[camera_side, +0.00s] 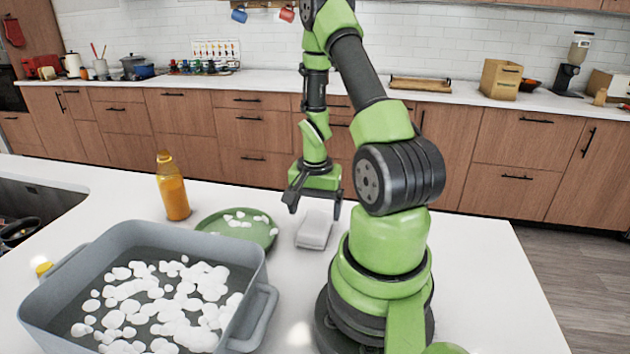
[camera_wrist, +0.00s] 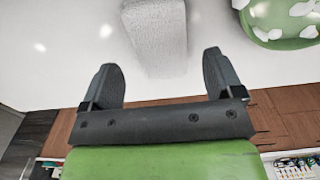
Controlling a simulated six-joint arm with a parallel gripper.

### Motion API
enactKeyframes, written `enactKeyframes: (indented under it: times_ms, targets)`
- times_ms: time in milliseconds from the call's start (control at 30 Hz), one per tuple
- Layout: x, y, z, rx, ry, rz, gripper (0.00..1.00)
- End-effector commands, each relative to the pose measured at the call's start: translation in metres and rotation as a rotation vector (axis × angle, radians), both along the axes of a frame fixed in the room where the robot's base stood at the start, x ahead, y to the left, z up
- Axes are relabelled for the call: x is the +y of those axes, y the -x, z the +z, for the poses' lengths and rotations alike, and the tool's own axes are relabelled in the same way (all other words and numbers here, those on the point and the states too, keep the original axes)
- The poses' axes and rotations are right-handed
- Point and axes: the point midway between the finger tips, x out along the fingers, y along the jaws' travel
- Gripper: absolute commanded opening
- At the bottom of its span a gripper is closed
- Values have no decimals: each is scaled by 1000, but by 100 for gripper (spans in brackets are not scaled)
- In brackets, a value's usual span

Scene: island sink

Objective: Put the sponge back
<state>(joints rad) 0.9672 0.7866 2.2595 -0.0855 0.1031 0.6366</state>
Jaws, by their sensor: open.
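A pale grey, block-shaped sponge (camera_side: 314,230) lies on the white counter, just right of the green plate. In the wrist view the sponge (camera_wrist: 157,35) is beyond my fingertips, roughly in line with the gap between them. My gripper (camera_side: 314,210) points down above the counter by the sponge, with its jaws apart and nothing between them. Its two dark fingers also show in the wrist view (camera_wrist: 160,75). I cannot tell the exact height of the fingertips over the counter.
A green plate (camera_side: 262,236) with white foam blobs lies left of the sponge. A grey tub (camera_side: 262,262) of foamy water stands at front left. An orange bottle (camera_side: 172,188) stands behind it. A sink (camera_side: 40,196) is at far left. Counter right of my base is clear.

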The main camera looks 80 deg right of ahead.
Motion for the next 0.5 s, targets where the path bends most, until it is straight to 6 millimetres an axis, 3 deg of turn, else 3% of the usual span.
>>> enactKeyframes:
  times_ms: [200, 500]
  targets:
    - [0, -1, 43, -5, 5, -1, 86]
    - [1, -1, 77, -3, 1, 2, 86]
